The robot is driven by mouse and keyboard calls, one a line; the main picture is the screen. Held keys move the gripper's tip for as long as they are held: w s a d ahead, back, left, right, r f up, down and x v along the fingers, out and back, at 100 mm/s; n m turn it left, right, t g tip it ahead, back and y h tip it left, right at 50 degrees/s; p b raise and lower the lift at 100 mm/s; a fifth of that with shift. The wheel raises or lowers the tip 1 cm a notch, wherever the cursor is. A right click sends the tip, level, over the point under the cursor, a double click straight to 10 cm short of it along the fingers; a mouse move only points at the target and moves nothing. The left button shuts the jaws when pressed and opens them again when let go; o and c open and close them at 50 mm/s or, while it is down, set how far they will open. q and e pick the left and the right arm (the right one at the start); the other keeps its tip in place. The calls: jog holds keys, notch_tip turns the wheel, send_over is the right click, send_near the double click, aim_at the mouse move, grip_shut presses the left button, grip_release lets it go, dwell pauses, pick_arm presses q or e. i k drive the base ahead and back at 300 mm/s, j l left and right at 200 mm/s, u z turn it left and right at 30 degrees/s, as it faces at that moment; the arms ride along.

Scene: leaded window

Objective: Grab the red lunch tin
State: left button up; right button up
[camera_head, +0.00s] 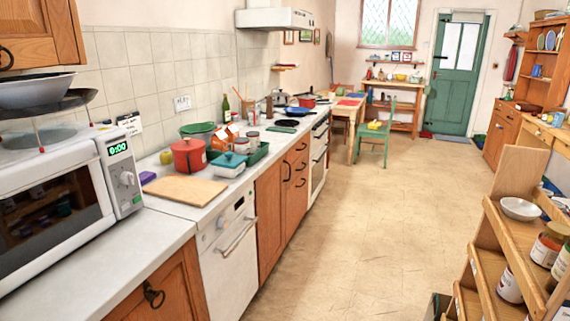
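A red lidded container (188,155) with a dark knob stands on the left counter, behind a wooden cutting board; it looks more like a pot, and I cannot tell whether it is the lunch tin. A smaller red pot (307,102) stands farther back near the stove. No other thing here is clearly a red lunch tin. Neither of my grippers shows in the head view.
The cutting board (184,188), a white dish with a teal lid (228,165) and a green tray (258,155) crowd the counter. A microwave (60,200) stands at left. A wooden shelf unit (515,235) stands at right. The floor (350,220) between is clear.

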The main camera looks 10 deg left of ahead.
aim_at(194, 162)
jog(key=i+z, duration=0.2)
jog(key=i, duration=0.6)
jog(key=i+z, duration=0.25)
jog(key=i, duration=0.6)
jog(key=i+u, duration=0.25)
jog(key=i, duration=0.55)
jog(key=i+l+u, duration=0.2)
jog(key=i, duration=0.55)
